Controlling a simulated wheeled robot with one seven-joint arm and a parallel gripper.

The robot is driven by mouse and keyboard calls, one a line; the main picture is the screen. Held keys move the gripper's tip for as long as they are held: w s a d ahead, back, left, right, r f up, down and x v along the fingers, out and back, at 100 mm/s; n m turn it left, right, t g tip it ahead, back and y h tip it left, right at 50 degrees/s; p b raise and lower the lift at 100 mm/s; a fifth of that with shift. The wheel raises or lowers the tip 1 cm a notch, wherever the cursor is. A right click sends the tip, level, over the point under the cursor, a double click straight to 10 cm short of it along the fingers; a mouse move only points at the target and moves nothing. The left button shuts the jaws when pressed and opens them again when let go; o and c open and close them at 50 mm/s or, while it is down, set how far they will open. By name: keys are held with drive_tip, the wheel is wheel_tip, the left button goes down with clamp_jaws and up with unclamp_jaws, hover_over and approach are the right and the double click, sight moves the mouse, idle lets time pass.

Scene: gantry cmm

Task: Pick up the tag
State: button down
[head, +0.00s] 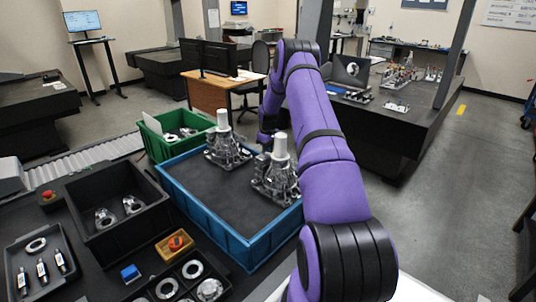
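No thing is clearly readable as the tag. A thin white card (152,123) stands tilted in the green bin (160,153) at the left and may be it. My purple arm reaches up from the bottom right, bends at the top, and comes down behind the blue tray. My gripper (265,137) is at its lower end, small and dark, to the right of the green bin and the card. It is partly behind the castings, and its fingertips cannot be made out.
The blue tray (240,248) holds two metal castings with white cylinders on top (223,120) (280,150). A black bin (117,237) with metal parts, an orange tray (175,244) and a blue block (130,273) stand at the lower left. Open floor lies at the right.

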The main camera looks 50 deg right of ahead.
drive_tip(key=shift+r, duration=0.1)
wheel_tip(320, 180, up, 14)
drive_tip(key=shift+r, duration=0.2)
idle(0.9)
